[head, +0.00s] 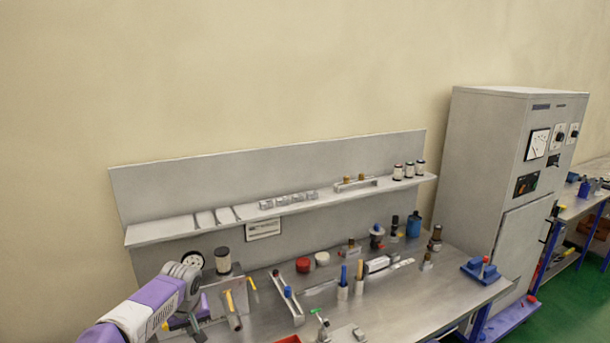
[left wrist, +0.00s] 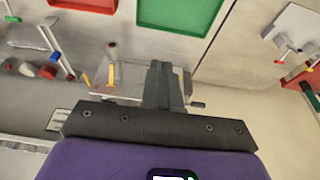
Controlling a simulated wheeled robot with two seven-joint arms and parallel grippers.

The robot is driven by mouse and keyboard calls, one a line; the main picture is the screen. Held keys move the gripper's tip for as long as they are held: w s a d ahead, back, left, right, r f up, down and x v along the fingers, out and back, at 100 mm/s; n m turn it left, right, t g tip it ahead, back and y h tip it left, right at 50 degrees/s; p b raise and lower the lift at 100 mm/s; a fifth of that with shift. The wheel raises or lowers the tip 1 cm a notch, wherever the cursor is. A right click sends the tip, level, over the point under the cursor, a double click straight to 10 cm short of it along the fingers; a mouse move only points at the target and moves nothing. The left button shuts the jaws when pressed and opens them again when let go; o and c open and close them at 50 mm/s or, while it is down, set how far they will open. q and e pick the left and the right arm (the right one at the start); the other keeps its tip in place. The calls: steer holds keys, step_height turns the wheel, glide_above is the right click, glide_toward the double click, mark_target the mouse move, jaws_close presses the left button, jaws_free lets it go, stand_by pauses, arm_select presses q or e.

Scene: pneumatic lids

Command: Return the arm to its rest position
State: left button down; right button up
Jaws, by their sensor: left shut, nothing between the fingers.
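My left arm, purple and white, comes in at the lower left of the head view, over the left end of the grey workbench (head: 400,312). My left gripper (head: 197,328) is at the bottom of that view, partly cut off and small. In the left wrist view its dark fingers (left wrist: 163,84) are together with nothing between them. Beyond the fingers are a grey plate and a yellow-tipped piece (left wrist: 111,73); I cannot tell whether the fingers touch anything. My right gripper is not in view.
A red cap (head: 303,264) and a white cap (head: 322,259) lie on the bench among several fittings. A shelf (head: 160,231) runs behind, and a grey cabinet (head: 470,170) stands at right. The wrist view shows a red tray (left wrist: 95,4) and a green tray (left wrist: 180,14).

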arm_select(q)
steer(key=w+d+f+m+h+b, duration=0.15)
steer(key=d+f, duration=0.25)
steer(key=f, duration=0.9)
steer(key=s+d+f+m+g+h+b, duration=0.15)
steer(key=s+d+f+b, duration=0.35)
steer(key=f, duration=0.6)
steer(key=s+d+f+h+b, duration=0.2)
steer(key=s+d+f, duration=0.4)
steer(key=f, duration=0.5)
steer(key=s+d+f+b, duration=0.1)
steer(key=s+f+b, duration=0.2)
steer(key=s+f, duration=0.4)
steer(key=s+d+f+b, duration=0.2)
steer(key=s+f, duration=0.5)
steer(key=s, duration=0.7)
steer(key=shift+s+d+g+h+b, duration=0.15)
steer(key=shift+d+g+h+b, duration=0.15)
steer(key=shift+g+b, duration=0.25)
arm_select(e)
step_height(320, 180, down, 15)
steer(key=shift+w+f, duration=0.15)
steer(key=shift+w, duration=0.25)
